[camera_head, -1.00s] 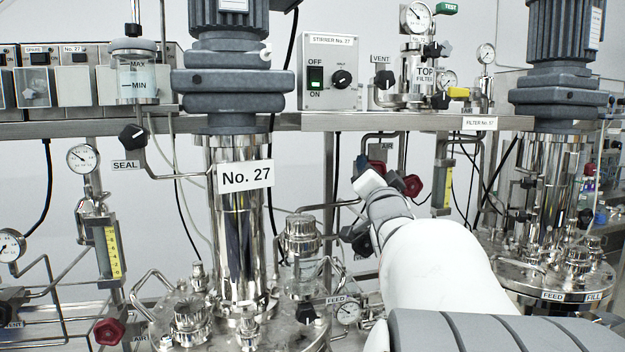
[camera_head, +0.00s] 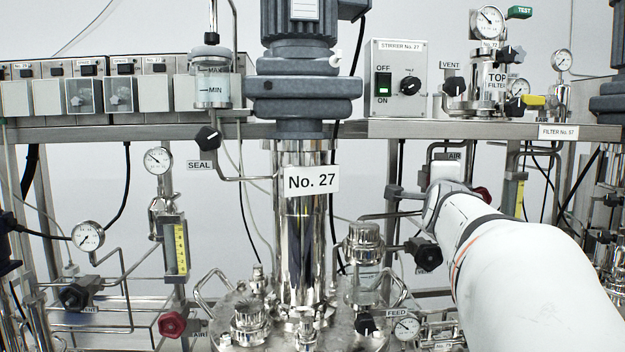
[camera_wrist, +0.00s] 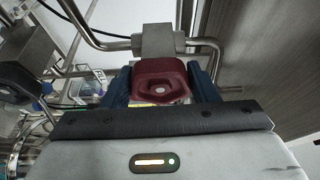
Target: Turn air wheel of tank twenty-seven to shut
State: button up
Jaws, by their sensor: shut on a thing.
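Tank No. 27 (camera_head: 311,180) is the shiny column with a grey motor on top, in the middle of the head view. Just right of it, my gripper (camera_wrist: 161,78) is at the pipework under the shelf, beside an AIR label (camera_head: 453,156). In the wrist view its two blue fingers are shut on a dark red wheel (camera_wrist: 158,91), one on each side. The wheel sits before a grey metal valve block (camera_wrist: 158,41) on a pipe. How far the wheel is turned cannot be told.
A black knob (camera_head: 427,254) sits below my wrist.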

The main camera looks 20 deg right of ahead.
jog(key=shift+m, duration=0.5)
jog(key=o, duration=1)
jog(key=shift+c, duration=0.2)
jog(key=shift+s+p, duration=0.1)
jog(key=shift+p, duration=0.35)
